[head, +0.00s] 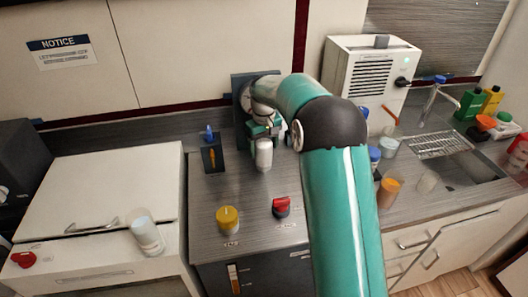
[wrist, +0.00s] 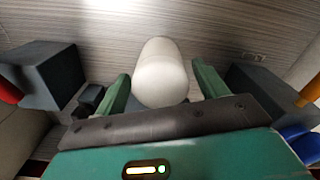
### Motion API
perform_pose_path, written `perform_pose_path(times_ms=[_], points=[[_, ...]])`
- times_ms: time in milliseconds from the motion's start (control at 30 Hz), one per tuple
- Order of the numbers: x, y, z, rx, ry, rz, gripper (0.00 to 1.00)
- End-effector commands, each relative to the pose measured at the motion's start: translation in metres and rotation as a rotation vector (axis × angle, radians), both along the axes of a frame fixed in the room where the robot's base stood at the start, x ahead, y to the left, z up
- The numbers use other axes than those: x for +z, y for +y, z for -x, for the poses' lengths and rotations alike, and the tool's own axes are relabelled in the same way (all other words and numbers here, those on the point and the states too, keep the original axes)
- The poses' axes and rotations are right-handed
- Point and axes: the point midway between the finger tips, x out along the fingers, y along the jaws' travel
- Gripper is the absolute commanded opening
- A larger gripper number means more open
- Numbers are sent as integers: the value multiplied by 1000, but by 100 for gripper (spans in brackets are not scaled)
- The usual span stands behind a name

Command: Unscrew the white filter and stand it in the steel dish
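The white filter (head: 264,154) is a plain rounded cylinder, roughly upright in the head view at the back of the counter, just below my gripper (head: 264,131). In the wrist view the filter (wrist: 161,74) lies between the two green fingers of my gripper (wrist: 162,70). A finger stands close along each side of it. Whether the fingertips touch it or leave a thin gap cannot be told. Whether the filter is still attached to anything is also unclear. I cannot pick out the steel dish; my arm covers part of the counter.
A yellow knob (head: 228,219) and a red switch (head: 281,207) stand on the front counter. A dark stand with a blue and orange piece (head: 212,155) is left of the filter. Cups, bottles and a sink (head: 468,172) are at right. A clear cup (head: 146,232) stands on the left cabinet.

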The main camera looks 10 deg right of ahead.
Motion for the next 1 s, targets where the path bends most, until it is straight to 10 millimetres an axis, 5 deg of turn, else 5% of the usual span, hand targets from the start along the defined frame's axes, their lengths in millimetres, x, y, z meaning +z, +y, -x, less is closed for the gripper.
perform_pose_path(times_ms=[267,1000], points=[[0,1,0,-48,0,0,72],[0,1,0,-1093,0,0,72]])
